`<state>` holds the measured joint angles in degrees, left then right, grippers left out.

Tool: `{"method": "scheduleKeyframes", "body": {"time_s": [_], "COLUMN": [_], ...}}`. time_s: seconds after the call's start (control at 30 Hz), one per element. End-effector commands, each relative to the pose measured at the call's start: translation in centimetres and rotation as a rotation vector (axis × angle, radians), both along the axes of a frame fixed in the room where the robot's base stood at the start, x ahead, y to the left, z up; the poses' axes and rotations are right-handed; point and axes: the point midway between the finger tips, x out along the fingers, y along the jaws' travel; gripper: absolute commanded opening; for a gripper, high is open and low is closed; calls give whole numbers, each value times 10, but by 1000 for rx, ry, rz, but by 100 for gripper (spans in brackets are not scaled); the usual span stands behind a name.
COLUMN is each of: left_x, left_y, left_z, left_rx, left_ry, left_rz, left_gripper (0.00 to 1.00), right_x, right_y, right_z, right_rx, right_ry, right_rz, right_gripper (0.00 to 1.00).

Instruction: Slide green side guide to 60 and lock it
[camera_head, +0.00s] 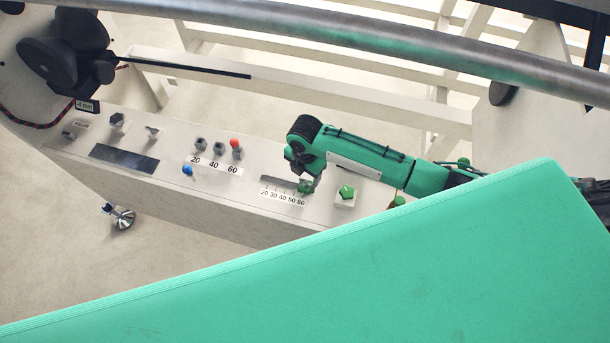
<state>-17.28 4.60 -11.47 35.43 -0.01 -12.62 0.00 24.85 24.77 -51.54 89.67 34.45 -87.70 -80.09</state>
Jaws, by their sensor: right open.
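My right arm comes in from the right, and its green gripper (301,175) points down over the scale on the pale control panel. It is open, at the small green side guide knob (306,187). The knob is at the right end of the slot, close to the 60 mark. The fingers partly cover this spot, so I cannot tell whether they touch it. The scale (282,198) reads 20 to 60. My left gripper is not in view.
The pale panel (180,200) also carries a second 20-40-60 scale (214,166), a red-topped knob (235,144), a blue knob (187,170) and a dark display (124,158). A steel roller (330,35) crosses above. Another green knob (398,201) stands farther right.

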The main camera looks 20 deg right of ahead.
Motion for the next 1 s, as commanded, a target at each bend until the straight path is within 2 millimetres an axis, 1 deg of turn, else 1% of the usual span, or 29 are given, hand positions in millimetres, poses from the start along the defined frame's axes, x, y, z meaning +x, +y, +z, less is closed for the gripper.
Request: {"method": "scheduleKeyframes", "body": {"time_s": [0.03,0.1,0.23,0.4,0.6,0.67,0.7,0.77,0.83,0.87,1.0], "left_x": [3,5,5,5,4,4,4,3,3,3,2], "left_y": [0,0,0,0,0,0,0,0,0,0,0], "left_z": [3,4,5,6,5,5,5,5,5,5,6], "left_rx": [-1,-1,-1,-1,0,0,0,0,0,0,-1], "left_ry": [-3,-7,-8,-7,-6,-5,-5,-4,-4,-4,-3], "left_rz": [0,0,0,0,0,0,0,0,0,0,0], "left_gripper": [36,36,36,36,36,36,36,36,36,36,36], "right_x": [-2,-1,0,0,0,0,0,0,0,0,0], "right_y": [0,1,0,0,0,0,0,0,0,0,0], "right_z": [-8,-18,-30,-35,-35,-35,-35,-35,-35,-35,-35], "right_rx": [-1,1,0,1,1,1,1,1,1,1,1], "right_ry": [3,2,0,-1,-1,-1,-1,-1,-1,-1,-1], "right_rz": [-1,-1,-1,0,0,0,-1,-1,-1,-1,-5], "right_gripper": [64,64,64,64,64,54,46,34,20,19,19]}}
